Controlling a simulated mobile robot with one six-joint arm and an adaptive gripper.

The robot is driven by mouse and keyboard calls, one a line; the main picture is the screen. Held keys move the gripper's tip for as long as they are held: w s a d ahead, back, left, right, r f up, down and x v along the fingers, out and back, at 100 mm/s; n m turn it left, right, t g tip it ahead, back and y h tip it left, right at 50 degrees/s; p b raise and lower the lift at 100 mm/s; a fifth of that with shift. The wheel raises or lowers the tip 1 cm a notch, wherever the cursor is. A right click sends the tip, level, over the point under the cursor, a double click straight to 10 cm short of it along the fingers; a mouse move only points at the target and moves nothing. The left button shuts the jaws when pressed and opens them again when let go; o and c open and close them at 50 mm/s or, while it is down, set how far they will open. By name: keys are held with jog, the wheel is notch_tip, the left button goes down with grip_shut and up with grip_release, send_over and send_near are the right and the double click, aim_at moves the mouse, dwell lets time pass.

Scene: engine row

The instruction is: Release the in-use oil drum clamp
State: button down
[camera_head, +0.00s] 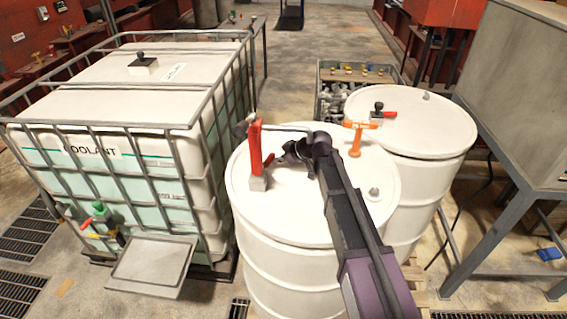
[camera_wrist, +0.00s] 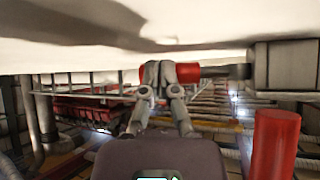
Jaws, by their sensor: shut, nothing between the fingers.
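The front white drum (camera_head: 300,225) carries a grey block (camera_head: 258,182) with an upright red column (camera_head: 256,145) and a short red-gripped lever (camera_head: 268,160), which looks like the clamp. In the wrist view the lever's red grip (camera_wrist: 188,72) joins a dark rod that runs to the grey block (camera_wrist: 285,65); the red column (camera_wrist: 275,145) is at right. My gripper (camera_head: 288,158) is low over the drum lid, just right of the lever. In the wrist view its shut fingertips (camera_wrist: 160,75) overlap the red grip; whether they touch it, I cannot tell.
A second white drum (camera_head: 425,125) behind right bears a similar red lever (camera_head: 389,114). An orange T-shaped piece (camera_head: 357,138) stands near the front drum's far right rim. A caged coolant tank (camera_head: 90,85) is at left. A grey cabinet (camera_head: 520,85) stands at right.

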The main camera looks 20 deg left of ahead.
jog(key=shift+a, duration=0.45)
jog(key=shift+r, duration=0.1)
jog(key=shift+p+v, duration=0.9)
jog(key=shift+v, duration=0.25)
jog(key=w+p+v, duration=0.1)
jog(key=p+v, duration=0.4)
jog(key=v, duration=0.3)
jog(key=w+p+v, duration=0.2)
jog(key=p+v, duration=0.4)
jog(key=v, duration=0.3)
jog(key=shift+w+d+r, duration=0.15)
jog(key=shift+w+r, duration=0.05)
jog(key=shift+w, duration=0.05)
